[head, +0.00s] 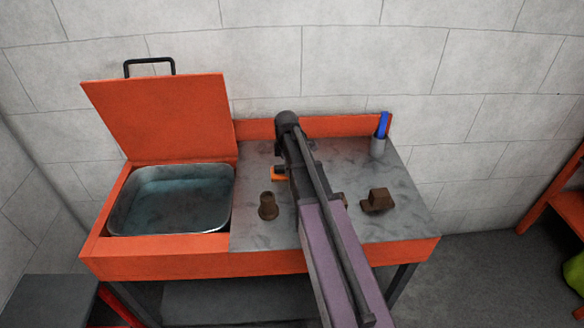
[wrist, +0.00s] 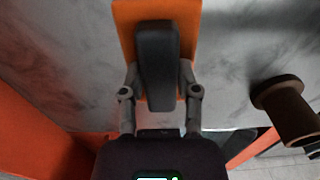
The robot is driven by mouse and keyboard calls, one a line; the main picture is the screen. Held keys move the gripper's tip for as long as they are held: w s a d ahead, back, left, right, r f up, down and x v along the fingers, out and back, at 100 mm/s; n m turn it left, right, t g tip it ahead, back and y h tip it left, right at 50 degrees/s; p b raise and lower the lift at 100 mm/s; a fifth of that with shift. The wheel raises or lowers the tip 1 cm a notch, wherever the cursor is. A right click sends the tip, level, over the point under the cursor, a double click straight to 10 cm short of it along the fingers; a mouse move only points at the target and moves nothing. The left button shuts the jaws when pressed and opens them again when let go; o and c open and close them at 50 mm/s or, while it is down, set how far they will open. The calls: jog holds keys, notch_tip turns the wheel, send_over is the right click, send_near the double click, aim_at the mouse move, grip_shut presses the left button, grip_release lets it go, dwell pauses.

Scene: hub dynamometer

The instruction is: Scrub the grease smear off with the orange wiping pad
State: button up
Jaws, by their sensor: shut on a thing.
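The orange wiping pad (wrist: 189,22) has a dark grey handle block (wrist: 157,60). My gripper (wrist: 159,88) is shut on that handle, one finger on each side. In the head view an edge of the pad (head: 277,175) shows left of my arm, over the grey worktop (head: 255,225). I cannot tell whether the pad touches the worktop. My arm hides most of the gripper in the head view. The worktop has mottled dark marks; I cannot tell which of them is the grease smear.
A brown flanged part (head: 268,206) stands near the pad. A brown block (head: 378,201) lies right of my arm. A water basin (head: 170,232) with a raised orange lid (head: 165,115) is at left. A grey cup with a blue item (head: 382,125) stands at back right.

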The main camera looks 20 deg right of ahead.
aim_at(276, 167)
jog(key=shift+w+a, duration=0.1)
jog(key=shift+a, duration=0.15)
jog(key=shift+w+a, duration=0.25)
jog(key=shift+a, duration=0.5)
jog(key=shift+w+a, duration=0.25)
jog(key=shift+a, duration=0.45)
jog(key=shift+a, duration=0.1)
jog(key=shift+w+a, duration=0.2)
jog(key=shift+a, duration=0.55)
jog(key=shift+w+a, duration=0.2)
jog(key=shift+a, duration=0.55)
jog(key=shift+w+a, duration=0.3)
jog(key=shift+a, duration=0.5)
jog(key=shift+w+a, duration=0.3)
jog(key=shift+a, duration=0.45)
jog(key=shift+w+d, duration=0.3)
jog(key=shift+w, duration=0.5)
